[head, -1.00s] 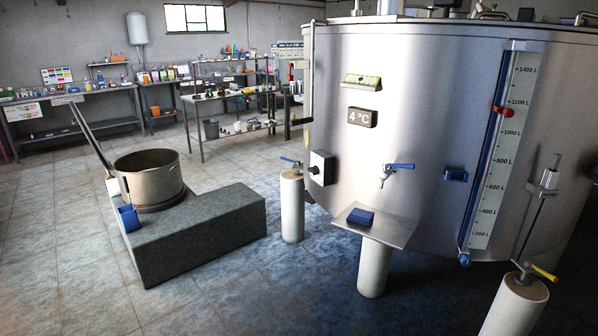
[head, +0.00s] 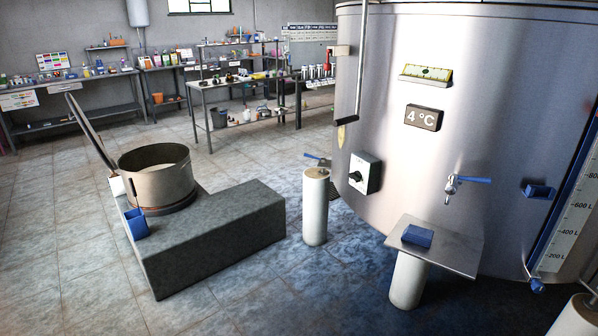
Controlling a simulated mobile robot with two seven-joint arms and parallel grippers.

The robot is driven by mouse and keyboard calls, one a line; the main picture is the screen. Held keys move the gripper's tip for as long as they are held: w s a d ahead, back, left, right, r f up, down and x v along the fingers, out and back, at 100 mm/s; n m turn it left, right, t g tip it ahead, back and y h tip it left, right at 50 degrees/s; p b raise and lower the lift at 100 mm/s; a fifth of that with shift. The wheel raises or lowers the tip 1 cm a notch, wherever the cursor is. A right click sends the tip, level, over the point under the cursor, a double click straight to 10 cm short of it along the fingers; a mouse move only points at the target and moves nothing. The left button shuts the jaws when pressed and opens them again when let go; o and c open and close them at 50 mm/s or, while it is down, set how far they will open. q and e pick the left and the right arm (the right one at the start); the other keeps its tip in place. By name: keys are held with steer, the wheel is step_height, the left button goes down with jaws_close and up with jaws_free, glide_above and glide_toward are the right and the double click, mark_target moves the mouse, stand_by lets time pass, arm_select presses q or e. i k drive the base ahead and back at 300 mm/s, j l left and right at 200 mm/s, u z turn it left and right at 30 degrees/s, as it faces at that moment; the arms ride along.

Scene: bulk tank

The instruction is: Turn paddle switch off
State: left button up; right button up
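A small switch box (head: 365,173) with a white face and a dark knob is fixed low on the left side of the big steel tank (head: 480,110). It is the likeliest paddle switch; its markings are too small to read, so I cannot tell its setting. Neither of my grippers is in view.
A steel shelf on a white post (head: 408,280) holds a blue block (head: 417,236) in front of the tank. A white post (head: 315,205) with a valve stands left of the switch box. A stone block (head: 215,240) bears a metal pot (head: 157,176). Tiled floor at front left is clear.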

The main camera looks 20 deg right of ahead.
mark_target(356, 177)
steer(key=i+j+u, duration=0.15)
steer(key=i+u, duration=0.25)
steer(key=i, duration=0.85)
steer(key=i+j+z, duration=0.1)
steer(key=i+z, duration=0.35)
steer(key=i+j+z, duration=0.3)
steer(key=i+z, duration=0.15)
steer(key=i+j+z, duration=0.25)
steer(key=z, duration=0.2)
steer(key=i+j+z, duration=0.3)
steer(key=z, duration=0.15)
steer(key=j, duration=0.1)
